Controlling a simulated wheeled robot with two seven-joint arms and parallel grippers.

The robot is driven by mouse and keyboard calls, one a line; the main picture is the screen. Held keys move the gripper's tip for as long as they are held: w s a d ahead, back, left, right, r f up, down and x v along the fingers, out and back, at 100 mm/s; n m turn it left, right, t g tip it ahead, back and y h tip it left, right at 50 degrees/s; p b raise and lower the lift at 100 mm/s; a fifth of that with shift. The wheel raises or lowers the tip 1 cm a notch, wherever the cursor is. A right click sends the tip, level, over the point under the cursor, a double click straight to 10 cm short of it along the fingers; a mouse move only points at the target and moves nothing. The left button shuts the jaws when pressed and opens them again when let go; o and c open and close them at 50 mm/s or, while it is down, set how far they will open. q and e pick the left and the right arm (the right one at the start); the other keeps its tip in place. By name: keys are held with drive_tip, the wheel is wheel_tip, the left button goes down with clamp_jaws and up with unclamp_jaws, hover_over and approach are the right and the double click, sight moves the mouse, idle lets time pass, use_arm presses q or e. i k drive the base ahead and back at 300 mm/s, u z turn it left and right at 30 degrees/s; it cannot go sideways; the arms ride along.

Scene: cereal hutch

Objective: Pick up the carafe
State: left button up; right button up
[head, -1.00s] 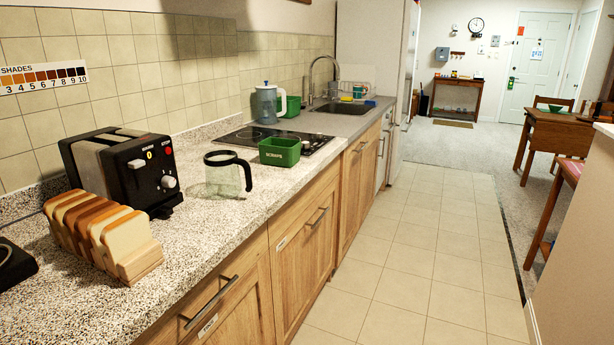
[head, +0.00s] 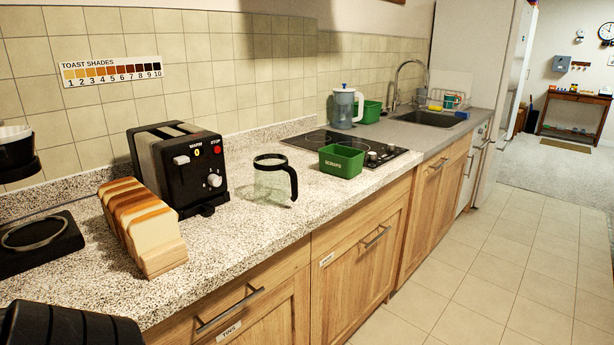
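The carafe (head: 271,184) is clear glass with a black rim and a black handle. It stands upright on the speckled counter, right of the toaster, with its handle toward the right. Neither gripper's fingers show in the head view, and nothing is touching the carafe. A dark ribbed shape at the bottom left corner looks like part of my own arm.
A black toaster (head: 203,179) and a bread loaf (head: 150,235) stand left of the carafe. A green bin (head: 341,161) and black cooktop (head: 318,139) lie to the right. A coffee maker plate (head: 62,252) is far left. Counter (head: 262,238) in front is clear.

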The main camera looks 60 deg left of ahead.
sight(272, 171)
drive_tip(key=i, duration=0.8)
drive_tip(key=u, duration=2.85)
